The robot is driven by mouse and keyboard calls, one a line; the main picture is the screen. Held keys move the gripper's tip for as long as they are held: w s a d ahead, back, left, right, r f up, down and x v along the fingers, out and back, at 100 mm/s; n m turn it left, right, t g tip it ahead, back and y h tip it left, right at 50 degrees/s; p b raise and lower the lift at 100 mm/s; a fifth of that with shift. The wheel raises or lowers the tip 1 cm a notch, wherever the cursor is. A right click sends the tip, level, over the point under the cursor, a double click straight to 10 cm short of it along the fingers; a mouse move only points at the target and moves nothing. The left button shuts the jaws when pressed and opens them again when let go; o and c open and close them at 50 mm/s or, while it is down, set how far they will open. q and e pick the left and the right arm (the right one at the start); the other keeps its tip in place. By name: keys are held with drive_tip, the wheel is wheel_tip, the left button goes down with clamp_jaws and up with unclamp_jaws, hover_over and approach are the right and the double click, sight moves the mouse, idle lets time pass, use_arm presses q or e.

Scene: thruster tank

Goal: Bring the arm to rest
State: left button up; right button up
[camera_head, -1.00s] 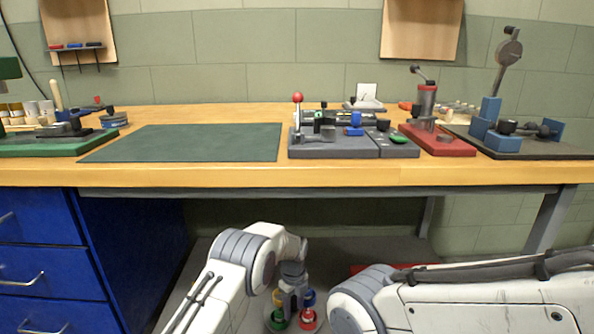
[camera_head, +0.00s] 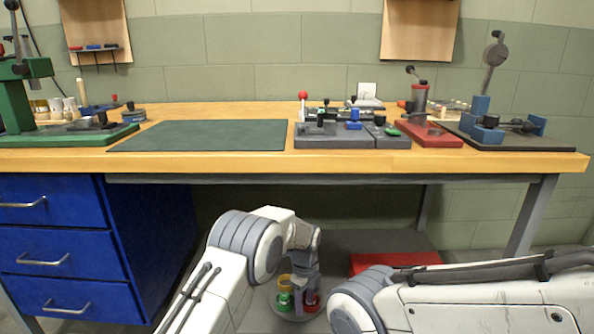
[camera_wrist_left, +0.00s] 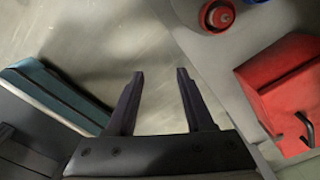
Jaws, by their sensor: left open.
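My left arm comes in from the lower left, bends over, and points its wrist down in front of the bench. My left gripper (camera_wrist_left: 160,74) is open, and the wrist view shows nothing between its two dark fingers. In the head view the wrist hangs beside a round grey base (camera_head: 288,314) with yellow, green and red pieces. My other arm (camera_head: 480,300) lies across the lower right; its gripper is out of view.
A wooden bench (camera_head: 340,163) holds a green mat (camera_head: 200,135) and several fixtures. Blue drawers (camera_head: 60,250) stand at left. A red box (camera_head: 390,262) lies low under the bench; it also shows in the wrist view (camera_wrist_left: 285,90).

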use_arm(q)
drive_tip(key=s+d+r+n+p, duration=0.15)
drive_tip(key=s+r+n, duration=0.75)
drive_tip(key=s+r, duration=0.9)
drive_tip(key=s+a+r+n+p, duration=0.1)
drive_tip(key=s+a+r+n, duration=0.25)
drive_tip(key=s, duration=0.65)
drive_tip(key=s+a+r+n, duration=0.2)
drive_tip(key=s+a+n, duration=0.3)
drive_tip(key=s, duration=0.4)
wheel_tip(320, 180, up, 37)
drive_tip(key=p, duration=3.8)
drive_tip(key=shift+s+r+h, duration=0.2)
drive_tip(key=shift+s+h, duration=0.05)
drive_tip(key=shift+h, duration=0.15)
drive_tip(key=shift+d, duration=0.1)
